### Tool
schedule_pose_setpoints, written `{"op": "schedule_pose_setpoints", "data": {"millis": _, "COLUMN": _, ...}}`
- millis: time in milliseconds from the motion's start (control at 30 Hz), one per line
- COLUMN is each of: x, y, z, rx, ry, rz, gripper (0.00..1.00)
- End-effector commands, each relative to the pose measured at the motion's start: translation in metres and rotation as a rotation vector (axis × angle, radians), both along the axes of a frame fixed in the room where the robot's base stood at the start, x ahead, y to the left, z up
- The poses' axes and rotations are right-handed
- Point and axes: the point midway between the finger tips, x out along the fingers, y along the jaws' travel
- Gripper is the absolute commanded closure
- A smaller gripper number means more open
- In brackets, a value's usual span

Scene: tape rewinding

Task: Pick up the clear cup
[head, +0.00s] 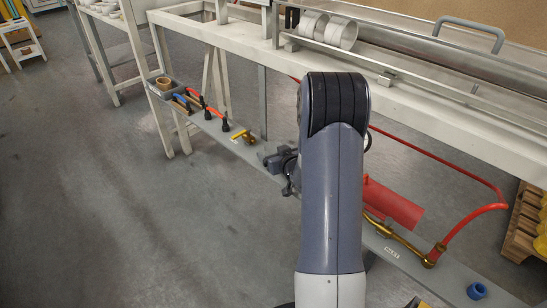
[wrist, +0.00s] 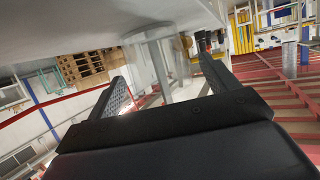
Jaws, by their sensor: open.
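My gripper (wrist: 162,68) is open in the wrist view, with one dark finger on each side. A pale, see-through upright shape, which looks like the clear cup (wrist: 178,68), shows between the fingers. Its outline is faint, and I cannot tell how far it is from the fingers or whether they touch it. In the head view I cannot make out the clear cup. My arm covers the middle of that view, and only a dark part of my wrist shows at its left side.
A long grey lower shelf (head: 452,277) runs under the white machine frame (head: 440,120). Open floor lies to the left.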

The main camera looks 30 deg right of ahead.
Motion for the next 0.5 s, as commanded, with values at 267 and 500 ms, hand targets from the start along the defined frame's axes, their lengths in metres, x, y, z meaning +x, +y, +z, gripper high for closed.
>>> {"op": "schedule_pose_setpoints", "data": {"millis": 267, "x": 0.018, "y": -0.001, "z": -0.008, "rx": 0.001, "ry": 0.001, "rz": 0.000, "gripper": 0.18}}
{"op": "schedule_pose_setpoints", "data": {"millis": 500, "x": 0.018, "y": -0.001, "z": -0.007, "rx": 0.001, "ry": 0.001, "rz": 0.000, "gripper": 0.25}}
